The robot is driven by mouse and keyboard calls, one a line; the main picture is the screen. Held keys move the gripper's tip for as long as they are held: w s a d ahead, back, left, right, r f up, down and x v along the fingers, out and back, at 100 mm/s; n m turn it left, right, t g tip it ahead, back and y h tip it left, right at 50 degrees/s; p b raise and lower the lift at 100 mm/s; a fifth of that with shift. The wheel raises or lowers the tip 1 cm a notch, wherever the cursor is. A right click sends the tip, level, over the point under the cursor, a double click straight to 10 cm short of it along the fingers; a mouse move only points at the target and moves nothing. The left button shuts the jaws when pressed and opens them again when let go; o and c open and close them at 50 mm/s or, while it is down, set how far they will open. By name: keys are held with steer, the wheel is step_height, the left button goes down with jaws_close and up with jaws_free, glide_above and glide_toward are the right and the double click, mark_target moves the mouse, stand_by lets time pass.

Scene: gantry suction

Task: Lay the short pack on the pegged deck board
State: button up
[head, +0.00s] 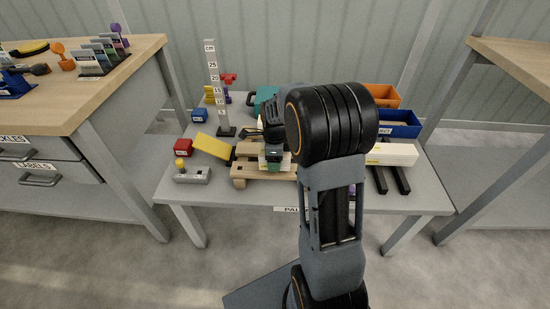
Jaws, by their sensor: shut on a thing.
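My gripper (273,151) is over the wooden pallet-like deck board (243,172) in the middle of the table. It is shut on a small pale and green block, which I take to be the short pack (273,166). The pack is at or just above the board; I cannot tell whether it touches. My arm hides the board's right part, and I cannot make out its pegs clearly.
A yellow slab (212,147) leans by the board's left side. A height post (212,85) stands behind it. A white box (392,154) lies on black bars at right. Orange (386,95) and blue bins (400,130) stand behind.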

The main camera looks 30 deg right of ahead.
steer(key=shift+f+b, duration=0.65)
steer(key=shift+f, duration=0.4)
steer(key=o, duration=1.1)
step_height(320, 180, up, 14)
steer(key=p, duration=0.5)
steer(key=shift+f, duration=0.1)
